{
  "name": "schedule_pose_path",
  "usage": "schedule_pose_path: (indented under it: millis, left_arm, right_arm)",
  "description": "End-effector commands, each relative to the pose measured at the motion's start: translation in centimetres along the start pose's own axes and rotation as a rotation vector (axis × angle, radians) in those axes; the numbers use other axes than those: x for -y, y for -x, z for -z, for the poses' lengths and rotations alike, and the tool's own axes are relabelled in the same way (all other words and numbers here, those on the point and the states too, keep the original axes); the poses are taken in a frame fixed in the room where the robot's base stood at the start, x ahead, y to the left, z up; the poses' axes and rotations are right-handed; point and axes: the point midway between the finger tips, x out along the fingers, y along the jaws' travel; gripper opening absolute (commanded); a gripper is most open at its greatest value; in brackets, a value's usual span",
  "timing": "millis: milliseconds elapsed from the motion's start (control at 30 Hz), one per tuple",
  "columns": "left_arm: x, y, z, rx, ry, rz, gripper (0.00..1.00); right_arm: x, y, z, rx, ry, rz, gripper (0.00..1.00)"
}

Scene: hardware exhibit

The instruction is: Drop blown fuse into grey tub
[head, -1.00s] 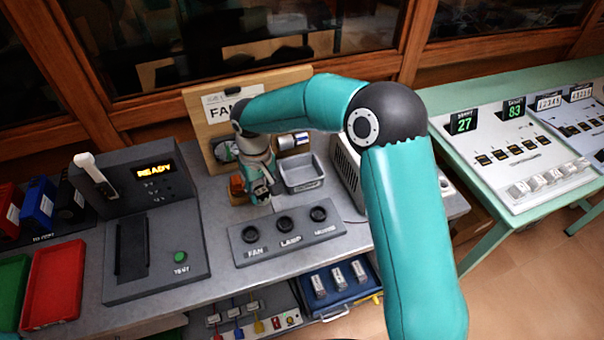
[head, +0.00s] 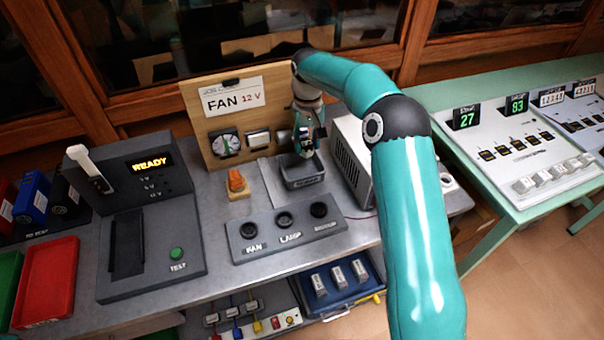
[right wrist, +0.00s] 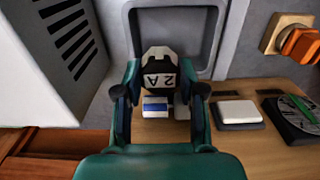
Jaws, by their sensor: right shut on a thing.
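My right gripper (head: 306,152) is directly over the grey tub (head: 304,183) in the head view. In the right wrist view, the gripper (right wrist: 160,92) is shut on the fuse (right wrist: 161,71), a dark piece with a white label reading "2 A". The tub (right wrist: 208,45) shows behind and around the fuse there, and the fuse appears to be above it. In the head view the fuse is too small and covered by the fingers to make out clearly. My left gripper is not in view.
A FAN 12 V board (head: 200,132) with a dial and switch stands behind. An orange switch block (head: 237,182) is left of the tub, a grey vented box (head: 352,165) right of it. A knob panel (head: 285,237) lies in front.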

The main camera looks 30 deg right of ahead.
Motion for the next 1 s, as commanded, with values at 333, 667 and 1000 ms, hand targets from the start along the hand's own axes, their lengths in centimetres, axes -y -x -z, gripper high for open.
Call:
schedule_pose_path:
  millis: [333, 667, 1000]
  left_arm:
    - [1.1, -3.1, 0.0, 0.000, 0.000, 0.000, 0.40]
    - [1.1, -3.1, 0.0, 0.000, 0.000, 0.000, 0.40]
    - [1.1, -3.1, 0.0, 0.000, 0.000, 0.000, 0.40]
  right_arm:
    - [0.0, -3.6, 0.0, 0.000, 0.000, 0.000, 0.07]
    - [0.0, -3.7, 0.0, 0.000, 0.000, 0.000, 0.41]
    - [0.1, -3.7, 0.0, 0.000, 0.001, 0.000, 0.69]
